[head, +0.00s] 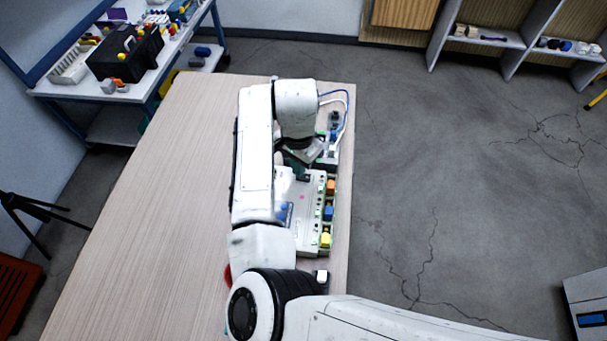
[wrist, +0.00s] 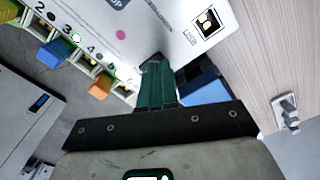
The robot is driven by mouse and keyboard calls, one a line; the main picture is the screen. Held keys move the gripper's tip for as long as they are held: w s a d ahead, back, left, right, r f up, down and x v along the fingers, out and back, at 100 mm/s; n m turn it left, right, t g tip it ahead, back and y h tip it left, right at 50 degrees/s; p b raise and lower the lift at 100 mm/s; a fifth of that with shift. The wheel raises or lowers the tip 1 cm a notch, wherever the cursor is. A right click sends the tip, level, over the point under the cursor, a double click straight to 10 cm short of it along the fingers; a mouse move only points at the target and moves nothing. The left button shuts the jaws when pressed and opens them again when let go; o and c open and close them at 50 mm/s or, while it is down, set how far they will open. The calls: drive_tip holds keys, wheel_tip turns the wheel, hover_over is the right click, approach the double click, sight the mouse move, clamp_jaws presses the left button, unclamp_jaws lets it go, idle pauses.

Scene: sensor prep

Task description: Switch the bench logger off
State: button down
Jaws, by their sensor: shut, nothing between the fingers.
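The bench logger, a white box (head: 312,212), lies on the wooden bench, partly hidden by my arm. Orange, blue and yellow connectors line its right side in the head view.
An orange connector (wrist: 100,86) and a blue connector (wrist: 54,53) are left of the fingers. A small grey fitting (wrist: 287,112) is on the bench at right. The wooden bench top (head: 165,200) is clear on the left. Cables (head: 343,102) loop behind the logger.

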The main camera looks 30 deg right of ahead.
drive_tip(key=shift+f+b, duration=0.4)
drive_tip(key=shift+f, duration=0.35)
idle(0.3)
drive_tip(key=shift+r, duration=0.15)
wheel_tip(320, 180, up, 7)
drive_tip(key=p, duration=0.6)
drive_tip(key=shift+p, duration=0.35)
idle(0.4)
